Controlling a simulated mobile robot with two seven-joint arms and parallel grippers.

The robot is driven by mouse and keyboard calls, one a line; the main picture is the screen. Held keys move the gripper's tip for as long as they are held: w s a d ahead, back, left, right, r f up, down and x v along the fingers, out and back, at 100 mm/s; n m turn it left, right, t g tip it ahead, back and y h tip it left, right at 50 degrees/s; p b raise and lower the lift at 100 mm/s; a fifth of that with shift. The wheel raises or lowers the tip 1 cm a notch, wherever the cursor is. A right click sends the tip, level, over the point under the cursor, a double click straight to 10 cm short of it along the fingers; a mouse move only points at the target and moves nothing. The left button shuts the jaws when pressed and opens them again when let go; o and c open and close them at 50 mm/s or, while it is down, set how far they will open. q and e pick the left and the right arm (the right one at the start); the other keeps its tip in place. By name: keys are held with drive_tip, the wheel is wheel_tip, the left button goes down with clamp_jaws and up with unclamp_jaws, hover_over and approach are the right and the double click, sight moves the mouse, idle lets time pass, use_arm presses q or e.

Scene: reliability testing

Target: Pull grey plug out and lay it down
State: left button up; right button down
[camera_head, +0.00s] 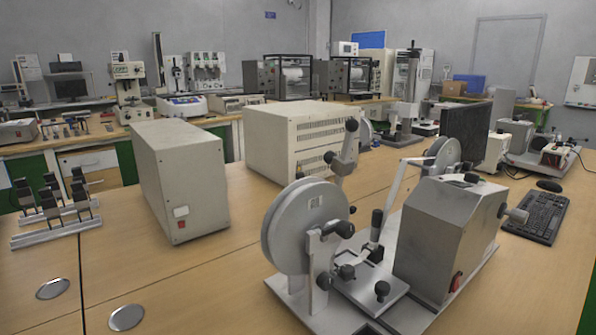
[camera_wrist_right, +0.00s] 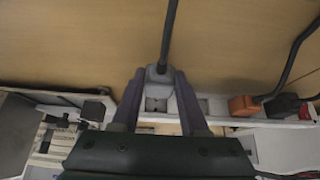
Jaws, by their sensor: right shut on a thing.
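The grey plug (camera_wrist_right: 158,75), with a dark grey cable, shows in the right wrist view. My right gripper (camera_wrist_right: 158,84) is shut on it, with one purple-grey finger on each side. A white power strip (camera_wrist_right: 217,112) lies behind and below the plug in the picture. The plug overlaps the strip, and I cannot tell whether it is still seated in a socket. The head view shows neither gripper, and I cannot make out the plug or strip there.
An orange plug (camera_wrist_right: 244,105) and a black plug (camera_wrist_right: 281,105) sit along the strip to the right, with dark cables. In the head view, a wooden table (camera_head: 215,285) carries a grey box (camera_head: 180,180), a machine with reels (camera_head: 302,225) and a keyboard (camera_head: 537,216).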

drive_tip(key=shift+f+b, duration=0.95)
drive_tip(key=shift+f, duration=0.3)
drive_tip(key=shift+c, duration=1.7)
unclamp_jaws()
drive_tip(key=p+v, duration=0.4)
drive_tip(key=v, duration=0.6)
